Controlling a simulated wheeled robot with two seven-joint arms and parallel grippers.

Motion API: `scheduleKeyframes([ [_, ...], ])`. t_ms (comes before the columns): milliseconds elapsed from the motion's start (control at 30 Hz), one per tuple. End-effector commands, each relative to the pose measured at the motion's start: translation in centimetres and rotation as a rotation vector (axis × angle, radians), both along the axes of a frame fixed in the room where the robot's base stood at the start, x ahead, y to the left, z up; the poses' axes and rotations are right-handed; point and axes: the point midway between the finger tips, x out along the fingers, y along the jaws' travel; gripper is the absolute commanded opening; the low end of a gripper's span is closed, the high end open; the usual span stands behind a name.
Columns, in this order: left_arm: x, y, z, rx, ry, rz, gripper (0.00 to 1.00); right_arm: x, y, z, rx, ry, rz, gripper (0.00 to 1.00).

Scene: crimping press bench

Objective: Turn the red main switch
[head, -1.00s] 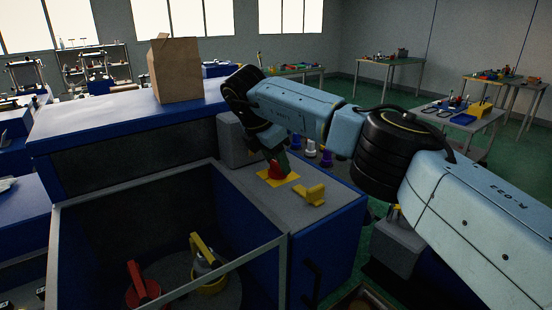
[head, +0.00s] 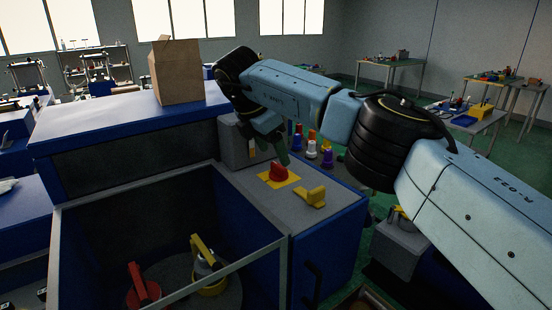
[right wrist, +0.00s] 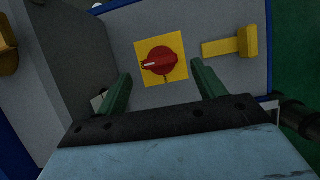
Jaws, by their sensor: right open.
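The red main switch (head: 278,172) is a round knob on a yellow square plate (head: 264,176), on the grey top of the blue cabinet. In the right wrist view the red main switch (right wrist: 160,61) shows whole, its white mark pointing left. My right gripper (head: 277,147) is just above and behind the switch in the head view, apart from it. In the right wrist view its two green fingers (right wrist: 161,80) are spread wide, one on each side of the plate's near part, with nothing between them. My left gripper is not in view.
A yellow handle (head: 311,196) sits beside the switch plate. Coloured bottle-like items (head: 312,148) stand behind the cabinet top. A grey box (head: 234,142) is left of my gripper. A framed open bay (head: 120,240) with red and yellow parts lies at front left; a paper bag (head: 176,70) stands behind.

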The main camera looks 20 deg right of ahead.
Motion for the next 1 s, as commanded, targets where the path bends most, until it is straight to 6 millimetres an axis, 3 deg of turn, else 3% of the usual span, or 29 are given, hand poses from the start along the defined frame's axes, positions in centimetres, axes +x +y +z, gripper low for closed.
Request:
scheduleKeyframes([
  [200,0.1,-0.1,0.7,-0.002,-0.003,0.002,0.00,-0.6,2.0,5.0,0.000,-0.004,0.002,0.69],
  [400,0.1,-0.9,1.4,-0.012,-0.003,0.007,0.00,-1.0,3.1,7.8,0.000,-0.002,0.001,0.69],
  [633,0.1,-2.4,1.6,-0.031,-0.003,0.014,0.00,-1.2,3.4,8.7,0.000,-0.001,0.001,0.69],
  [1000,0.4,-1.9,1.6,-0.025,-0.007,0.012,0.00,-1.2,3.4,8.6,0.000,-0.001,0.002,0.69],
])
